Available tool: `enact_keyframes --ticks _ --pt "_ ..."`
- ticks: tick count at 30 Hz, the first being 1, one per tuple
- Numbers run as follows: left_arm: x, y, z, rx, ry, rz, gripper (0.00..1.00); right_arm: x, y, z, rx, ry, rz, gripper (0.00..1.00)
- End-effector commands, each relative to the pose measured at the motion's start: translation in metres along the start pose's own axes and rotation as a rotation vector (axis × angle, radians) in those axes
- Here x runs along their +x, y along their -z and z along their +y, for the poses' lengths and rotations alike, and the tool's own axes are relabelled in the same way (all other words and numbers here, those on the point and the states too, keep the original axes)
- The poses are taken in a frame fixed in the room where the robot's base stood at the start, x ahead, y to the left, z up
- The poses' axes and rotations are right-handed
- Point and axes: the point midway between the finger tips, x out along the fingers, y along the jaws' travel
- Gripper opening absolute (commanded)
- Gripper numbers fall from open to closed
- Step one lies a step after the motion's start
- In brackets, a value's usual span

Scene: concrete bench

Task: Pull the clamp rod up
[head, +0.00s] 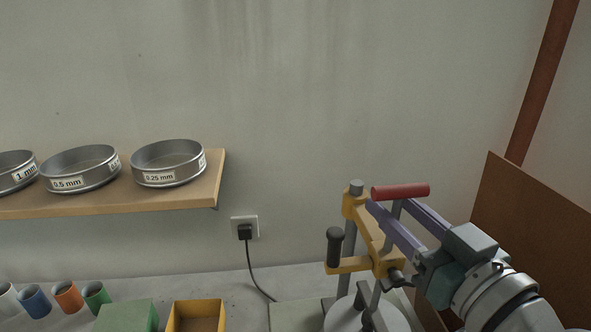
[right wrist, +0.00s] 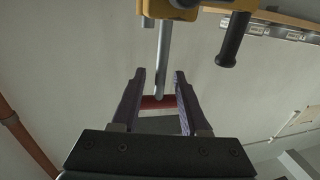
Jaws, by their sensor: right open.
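The clamp rod is a grey rod with a red crossbar handle (head: 400,191) on top, standing in a yellow frame (head: 382,262). In the right wrist view the grey rod (right wrist: 162,60) runs between my finger tips, and the red handle (right wrist: 158,102) lies across behind them, between the fingers. My right gripper (head: 389,204) is open, with its purple fingers just under the red handle, one on each side of the rod. It also shows in the right wrist view (right wrist: 159,74). I cannot tell whether a finger touches the rod. My left gripper is out of view.
A black-knobbed lever (head: 334,247) sticks out left of the frame. A brown board (head: 535,235) stands to the right of my arm. A yellow box (head: 197,314), a green block (head: 128,316) and several coloured cups lie at left, below a shelf (head: 110,203) with sieves.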

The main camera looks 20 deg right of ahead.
Motion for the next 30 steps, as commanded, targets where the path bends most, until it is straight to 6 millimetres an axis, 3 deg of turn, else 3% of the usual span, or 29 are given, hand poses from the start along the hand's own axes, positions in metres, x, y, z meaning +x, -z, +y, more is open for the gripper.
enact_keyframes --ticks 6,17,30 --pt "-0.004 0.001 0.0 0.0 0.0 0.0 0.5 0.027 0.001 0.0 0.0 0.0 0.0 0.44" --pt "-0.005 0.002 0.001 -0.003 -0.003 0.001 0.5 0.033 0.0 0.0 0.0 0.001 -0.001 0.44" --pt "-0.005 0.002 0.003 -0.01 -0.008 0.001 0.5 0.033 0.0 0.0 0.0 0.001 -0.001 0.0"
